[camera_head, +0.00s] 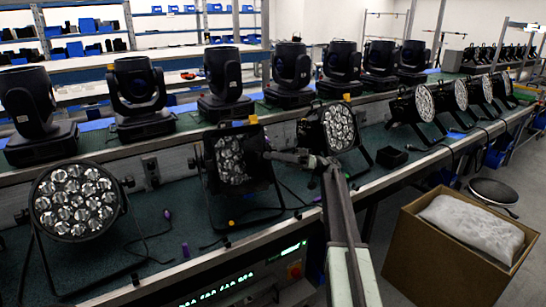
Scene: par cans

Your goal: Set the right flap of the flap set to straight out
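The middle par can (231,160) stands on the bench on a black stand. Dark plates frame its lens, and these look like the flap set. A dark plate at its right side (257,150) looks like the right flap; its angle is hard to tell. My arm rises from the bottom of the view and bends left. My gripper (272,155) is at the right edge of this par can, at or very near the dark plate. The fingertips are small and dark against it, so I cannot tell whether they touch or grip it.
Moving-head lights (138,92) line the raised shelf behind. A cardboard box (440,254) with a white bag and a round stool (494,191) stand on the floor at right.

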